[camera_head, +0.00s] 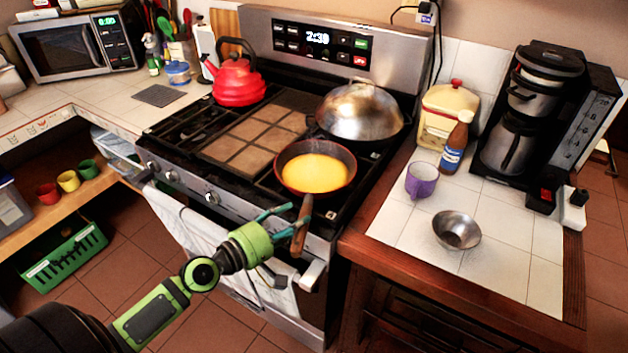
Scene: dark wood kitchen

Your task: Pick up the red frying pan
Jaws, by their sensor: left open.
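The red frying pan (346,184) sits on the front right part of the stove, with yellow food inside it. Its wooden handle (301,226) points toward me over the stove's front edge. My left gripper (283,228) is open at the handle, its teal fingers close to it. I cannot tell whether a finger touches the handle. My right gripper is not in view.
A domed metal lid (360,110) covers the burner behind the pan. A red kettle (237,80) stands at the back left of the stove (160,140). On the right counter are a purple mug (421,181), a metal bowl (456,231), a brown bottle (455,145) and a coffee maker (512,140).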

